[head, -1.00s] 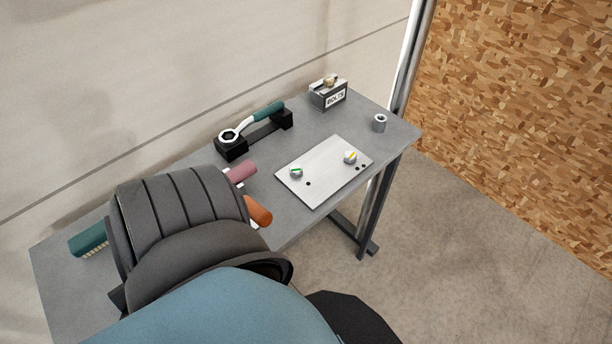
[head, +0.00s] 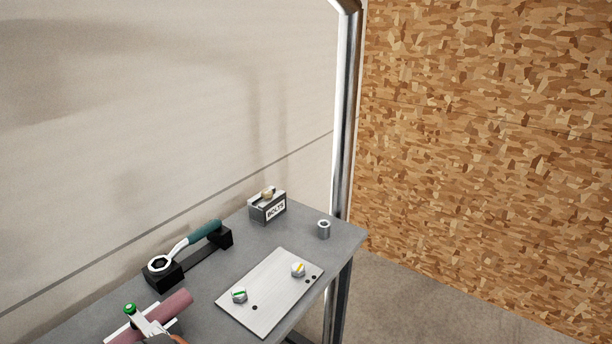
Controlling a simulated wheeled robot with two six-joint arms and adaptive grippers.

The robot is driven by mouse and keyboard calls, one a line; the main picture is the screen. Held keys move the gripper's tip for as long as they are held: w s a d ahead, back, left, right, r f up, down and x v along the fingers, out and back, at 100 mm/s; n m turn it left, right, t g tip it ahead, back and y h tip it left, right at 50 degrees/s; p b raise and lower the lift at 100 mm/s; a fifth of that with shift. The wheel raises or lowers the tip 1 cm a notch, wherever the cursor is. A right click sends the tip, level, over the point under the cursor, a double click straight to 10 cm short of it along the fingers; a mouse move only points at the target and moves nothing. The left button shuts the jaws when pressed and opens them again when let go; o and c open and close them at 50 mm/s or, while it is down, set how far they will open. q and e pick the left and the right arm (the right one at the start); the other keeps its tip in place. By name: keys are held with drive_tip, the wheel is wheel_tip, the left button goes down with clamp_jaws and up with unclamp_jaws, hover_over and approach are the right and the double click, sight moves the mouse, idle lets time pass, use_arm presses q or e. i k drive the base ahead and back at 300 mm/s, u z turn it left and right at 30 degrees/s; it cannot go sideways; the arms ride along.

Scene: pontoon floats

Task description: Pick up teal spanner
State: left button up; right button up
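The teal spanner (head: 205,231) rests across a black holder (head: 205,260) near the back of the grey table, against the wall side. Its teal handle points to the back right, and its pale metal ring end lies at the front left. Neither of my grippers is in view, so whether they are open or shut is not shown.
A grey plate (head: 270,300) with two nuts and dark holes lies right of the holder. A bolts box (head: 268,206) and a metal sleeve (head: 324,229) stand toward the far end. A pink cylinder (head: 176,305) lies at front left, partly covered by a white piece.

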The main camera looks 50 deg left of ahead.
sight(194, 237)
drive_tip(key=u, duration=1.5)
drive_tip(key=k, duration=0.5)
drive_tip(key=u, duration=0.35)
drive_tip(key=i, duration=0.35)
drive_tip(key=u, duration=0.05)
